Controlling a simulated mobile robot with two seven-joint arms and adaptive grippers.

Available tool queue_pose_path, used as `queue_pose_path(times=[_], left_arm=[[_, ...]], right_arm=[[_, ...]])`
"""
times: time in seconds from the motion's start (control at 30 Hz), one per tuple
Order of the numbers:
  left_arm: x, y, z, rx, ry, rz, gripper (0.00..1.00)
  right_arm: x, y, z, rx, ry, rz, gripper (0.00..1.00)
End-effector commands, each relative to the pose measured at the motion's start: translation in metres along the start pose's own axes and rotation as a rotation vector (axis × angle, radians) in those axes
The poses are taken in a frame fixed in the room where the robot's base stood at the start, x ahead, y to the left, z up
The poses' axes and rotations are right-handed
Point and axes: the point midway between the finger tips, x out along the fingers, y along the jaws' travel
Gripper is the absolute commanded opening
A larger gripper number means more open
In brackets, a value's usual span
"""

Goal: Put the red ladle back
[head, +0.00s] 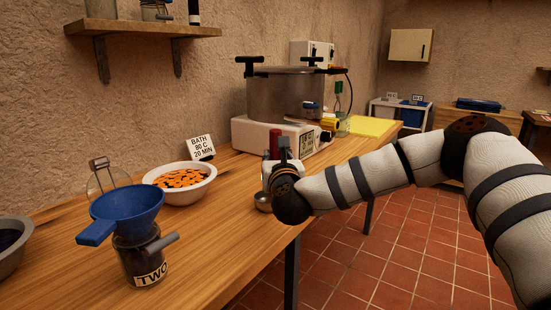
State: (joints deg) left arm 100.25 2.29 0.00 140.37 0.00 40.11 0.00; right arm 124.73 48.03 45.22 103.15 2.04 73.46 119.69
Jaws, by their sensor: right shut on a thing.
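The red ladle (274,143) is in my right gripper (270,172), which is shut on it at the front edge of the wooden table. Its red handle points up above the gripper and its metal bowl (263,202) shows below, over or close to the table edge. I cannot tell whether the bowl touches the table. The gripper hides the middle of the ladle. My left gripper is not in view.
A jar marked TWO (147,262) with a blue funnel (127,203) stands at front left. A white bowl of orange slices (196,194) is behind it. A water bath (285,97) stands beyond the gripper. Bare table (215,235) lies left of the gripper.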

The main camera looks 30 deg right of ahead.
Motion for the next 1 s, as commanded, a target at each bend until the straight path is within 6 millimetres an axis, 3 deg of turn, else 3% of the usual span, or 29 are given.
queue_pose_path(times=[0.03, 0.07, 0.13, 0.5, 0.9, 1.0], left_arm=[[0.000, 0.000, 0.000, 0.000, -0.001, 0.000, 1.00], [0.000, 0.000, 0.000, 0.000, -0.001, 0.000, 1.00], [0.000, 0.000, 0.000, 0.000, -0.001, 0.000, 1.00], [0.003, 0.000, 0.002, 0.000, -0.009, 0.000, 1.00], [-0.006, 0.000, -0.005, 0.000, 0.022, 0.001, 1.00], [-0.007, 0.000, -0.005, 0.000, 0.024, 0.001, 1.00]], right_arm=[[-0.001, 0.000, -0.003, -0.002, 0.007, 0.001, 0.00], [-0.001, 0.000, -0.004, -0.003, 0.009, 0.001, 0.28], [-0.001, 0.000, -0.004, -0.003, 0.010, 0.001, 0.44], [-0.002, 0.000, -0.009, -0.004, 0.010, 0.001, 0.44], [-0.098, -0.002, -0.005, 0.000, 0.005, 0.004, 0.44], [-0.113, -0.002, -0.006, -0.001, 0.006, 0.003, 0.44]])
